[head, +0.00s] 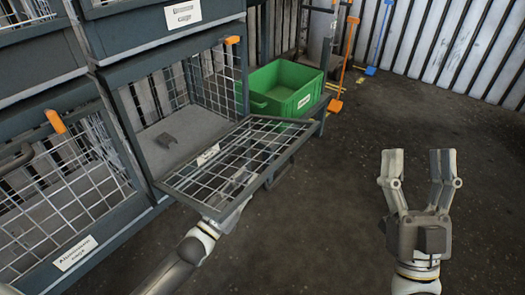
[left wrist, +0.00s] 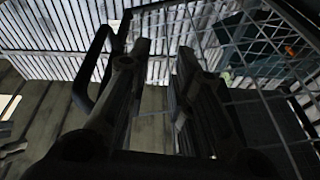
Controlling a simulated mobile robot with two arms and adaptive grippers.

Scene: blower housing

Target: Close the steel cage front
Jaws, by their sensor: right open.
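The steel cage front (head: 237,160) is a wire mesh panel in a grey frame. In the head view it is folded down and juts out from its cage, tilted slightly. My left gripper (head: 228,212) is at the panel's near edge, its fingers mostly hidden below it. In the left wrist view the left gripper (left wrist: 161,65) has its fingers apart with nothing between them. The mesh (left wrist: 255,50) is on the right there, and a dark bar handle (left wrist: 92,70) is left of the fingers. My right gripper (head: 418,165) is open and empty over the floor, away from the cage.
A green crate (head: 285,90) is behind the lowered front. The floor on the right is clear.

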